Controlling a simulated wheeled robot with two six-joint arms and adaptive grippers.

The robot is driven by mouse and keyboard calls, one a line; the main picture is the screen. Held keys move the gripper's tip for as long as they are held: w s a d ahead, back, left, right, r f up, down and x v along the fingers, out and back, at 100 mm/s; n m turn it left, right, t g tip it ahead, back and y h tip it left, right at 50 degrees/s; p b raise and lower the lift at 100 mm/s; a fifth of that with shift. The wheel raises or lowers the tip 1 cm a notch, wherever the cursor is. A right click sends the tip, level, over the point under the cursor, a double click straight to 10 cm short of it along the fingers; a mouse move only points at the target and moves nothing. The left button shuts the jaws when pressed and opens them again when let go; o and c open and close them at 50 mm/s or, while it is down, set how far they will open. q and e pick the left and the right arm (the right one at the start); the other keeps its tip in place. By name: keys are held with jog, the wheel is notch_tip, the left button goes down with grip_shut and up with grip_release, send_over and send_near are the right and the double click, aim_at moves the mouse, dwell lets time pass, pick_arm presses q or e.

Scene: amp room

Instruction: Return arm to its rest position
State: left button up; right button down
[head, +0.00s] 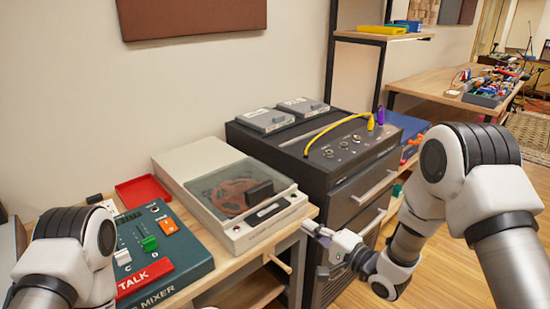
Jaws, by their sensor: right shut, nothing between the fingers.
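My right arm comes in from the right, and its gripper (318,232) is shut and empty. It is near the front right corner of the wooden table, in front of the dark cabinet (340,185). I cannot tell whether it touches the table edge. My left arm shows only as white and grey links at the lower left. Its gripper is out of the picture.
A mixer box (190,255) with a red TALK label and a tape machine (240,190) with a clear lid stand on the table, by a red tray (143,192). A yellow cable (322,130) arches over the cabinet. Another cluttered bench (430,88) stands at the back right.

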jog(key=s+d+f+g+h+p, duration=0.3)
jog(key=s+f+h+p, duration=0.15)
jog(key=s+f, duration=0.35)
jog(key=s+d+f+g+h+p, duration=0.4)
jog(key=s+f, duration=0.3)
jog(key=s, duration=0.4)
jog(key=s+d+f+n+g, duration=0.1)
jog(key=s+n+g, duration=0.1)
jog(key=s, duration=0.4)
jog(key=s+d+f+n+g+h, duration=0.1)
jog(key=s+d+n+g, duration=0.1)
jog(key=s+n, duration=0.2)
jog(key=s+d+f+n+g+h, duration=0.1)
jog(key=s+n+g, duration=0.2)
jog(key=s, duration=0.5)
jog(key=shift+d+n+p, duration=0.35)
jog(key=shift+n+p, duration=0.05)
jog(key=shift+n, duration=0.2)
